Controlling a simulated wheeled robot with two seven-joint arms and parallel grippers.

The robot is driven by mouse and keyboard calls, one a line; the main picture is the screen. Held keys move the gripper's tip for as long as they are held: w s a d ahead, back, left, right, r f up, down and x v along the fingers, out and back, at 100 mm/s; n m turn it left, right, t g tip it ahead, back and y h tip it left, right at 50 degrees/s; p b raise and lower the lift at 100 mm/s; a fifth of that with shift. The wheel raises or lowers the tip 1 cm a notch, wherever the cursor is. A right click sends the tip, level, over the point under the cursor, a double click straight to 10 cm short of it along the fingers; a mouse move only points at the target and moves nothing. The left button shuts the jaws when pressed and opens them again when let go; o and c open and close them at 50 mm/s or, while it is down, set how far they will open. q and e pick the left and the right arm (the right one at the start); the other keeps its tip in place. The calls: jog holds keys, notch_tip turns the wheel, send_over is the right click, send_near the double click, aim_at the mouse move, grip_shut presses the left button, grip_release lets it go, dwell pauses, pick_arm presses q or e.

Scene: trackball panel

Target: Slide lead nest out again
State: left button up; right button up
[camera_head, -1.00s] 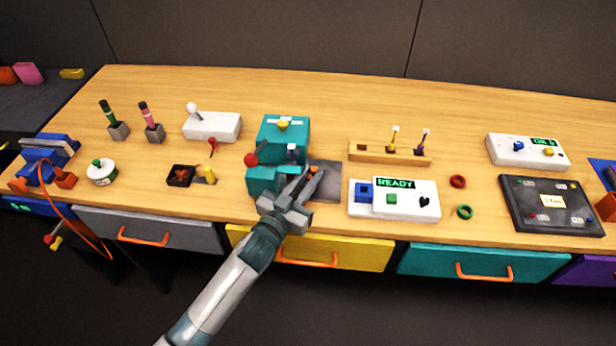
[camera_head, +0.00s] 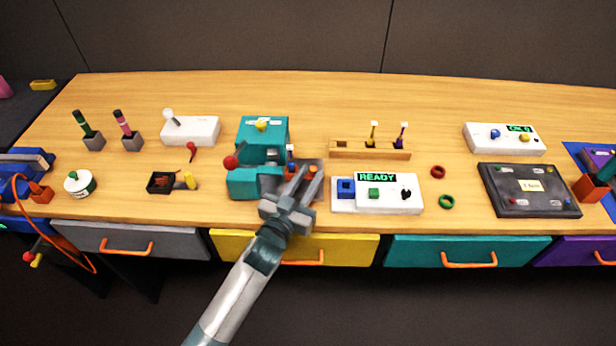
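The teal machine (camera_head: 262,132) stands left of the table's middle, with a yellow knob on top and a red ball (camera_head: 231,162) at its left. A dark grey plate (camera_head: 319,164) lies against its right side. Small blue, white and orange parts show between the machine and the plate; I cannot make out for sure which is the lead nest. My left gripper (camera_head: 302,174) reaches over these small parts from the front. Its fingers and wrist hide part of them and of the plate. Whether the fingers close on anything is unclear. My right gripper is not in view.
A white READY box (camera_head: 405,206) stands close to the right of the gripper, with a wooden rack (camera_head: 350,152) behind. Drawers with orange handles line the front edge.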

pick_arm(q)
jog(key=shift+s+a, duration=0.1)
jog(key=shift+s, duration=0.05)
